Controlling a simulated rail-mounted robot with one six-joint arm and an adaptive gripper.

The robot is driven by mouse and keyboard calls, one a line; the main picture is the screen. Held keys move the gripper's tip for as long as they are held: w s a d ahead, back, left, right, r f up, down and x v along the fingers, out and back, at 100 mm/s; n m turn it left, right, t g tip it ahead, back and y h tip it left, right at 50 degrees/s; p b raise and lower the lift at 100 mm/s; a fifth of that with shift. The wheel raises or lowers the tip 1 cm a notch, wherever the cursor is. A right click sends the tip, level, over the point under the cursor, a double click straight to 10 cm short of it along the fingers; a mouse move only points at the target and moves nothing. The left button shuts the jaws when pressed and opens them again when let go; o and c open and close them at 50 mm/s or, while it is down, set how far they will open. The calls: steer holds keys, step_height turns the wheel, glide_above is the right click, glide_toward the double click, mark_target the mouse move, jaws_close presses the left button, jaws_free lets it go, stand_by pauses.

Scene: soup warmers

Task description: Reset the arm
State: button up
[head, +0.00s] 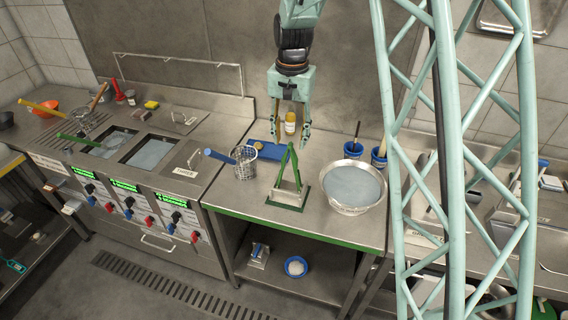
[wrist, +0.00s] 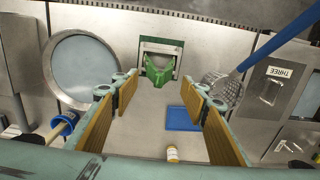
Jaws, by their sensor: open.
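My gripper (head: 291,118) hangs above the steel counter in the head view, pointing down. Its fingers are spread, with nothing between them. In the wrist view my gripper (wrist: 160,115) shows its two padded fingers wide apart over bare counter. A green-handled stand (head: 288,182) is below and in front of it in the head view. In the wrist view the green stand (wrist: 158,68) lies beyond the fingertips.
A large bowl (head: 353,207) stands right of the stand. A mesh basket with a blue handle (head: 244,164) is at left. A blue tray (head: 262,154) and blue cups (head: 379,158) lie farther back. Soup warmers (head: 150,153) fill the left. Teal lattice bars cross the right.

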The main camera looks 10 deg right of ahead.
steer(key=shift+r, duration=0.3)
stand_by(0.5)
steer(key=shift+s+r, duration=0.15)
steer(key=s+r+n+t+b, duration=0.25)
steer(key=s+r+b, duration=0.25)
steer(key=s+r, duration=1.3)
steer(key=s+f+n+t+b, duration=0.1)
steer(key=s+n+b, duration=0.3)
steer(key=s, duration=2.3)
steer(key=shift+s+f+b, duration=0.25)
steer(key=shift+f+b, duration=0.3)
steer(key=shift+f, duration=0.15)
